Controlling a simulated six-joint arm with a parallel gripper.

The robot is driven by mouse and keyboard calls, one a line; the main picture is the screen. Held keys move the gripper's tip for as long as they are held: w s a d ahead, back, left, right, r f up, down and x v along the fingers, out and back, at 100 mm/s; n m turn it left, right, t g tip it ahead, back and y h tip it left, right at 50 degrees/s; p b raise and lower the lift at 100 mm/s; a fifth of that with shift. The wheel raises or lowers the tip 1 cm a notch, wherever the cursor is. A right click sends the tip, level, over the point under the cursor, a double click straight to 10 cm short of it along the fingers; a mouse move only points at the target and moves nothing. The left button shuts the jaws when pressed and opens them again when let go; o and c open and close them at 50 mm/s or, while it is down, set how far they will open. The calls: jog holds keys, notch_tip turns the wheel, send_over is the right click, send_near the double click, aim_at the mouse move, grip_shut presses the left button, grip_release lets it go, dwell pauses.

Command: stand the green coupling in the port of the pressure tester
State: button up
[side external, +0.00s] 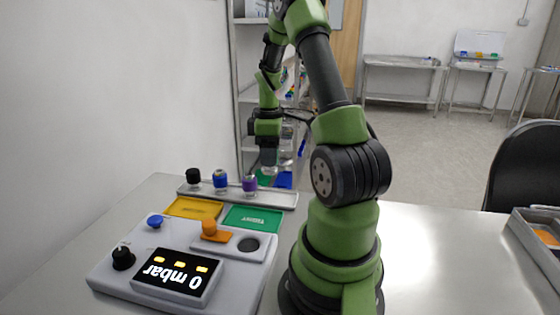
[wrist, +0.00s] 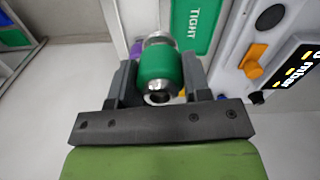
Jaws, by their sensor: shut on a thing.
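The green coupling (wrist: 160,70), a green band with silver metal ends, is between the two fingers of my gripper (wrist: 160,82) in the wrist view. My gripper is shut on it. In the side view my gripper (side external: 269,158) hangs behind the tester, near the rack's right end; I cannot clearly make out the coupling there. The pressure tester (side external: 140,252) is a grey box with a display reading 0 mbar. Its port (side external: 248,244), a dark round opening, looks empty; it also shows in the wrist view (wrist: 270,17).
A rack (side external: 280,199) holds black (side external: 193,176), blue (side external: 220,179) and purple (side external: 249,184) couplings. A yellow tray (side external: 193,208) and a green tray (side external: 253,219) marked TIGHT lie between rack and tester. An orange lever (side external: 214,233) stands beside the port.

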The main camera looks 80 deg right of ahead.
jog(key=a+r+n, duration=0.2)
jog(key=a+n, duration=0.5)
jog(key=a, duration=1)
jog(key=shift+a+f, duration=0.2)
jog(key=shift+f, duration=2.25)
jog(key=shift+f+n, duration=0.15)
jog(key=shift+n, duration=0.15)
jog(key=shift+f, duration=0.85)
jog(key=shift+f, duration=0.1)
jog(key=shift+f, duration=0.5)
jog(key=shift+f, duration=0.1)
jog(key=shift+f, duration=0.6)
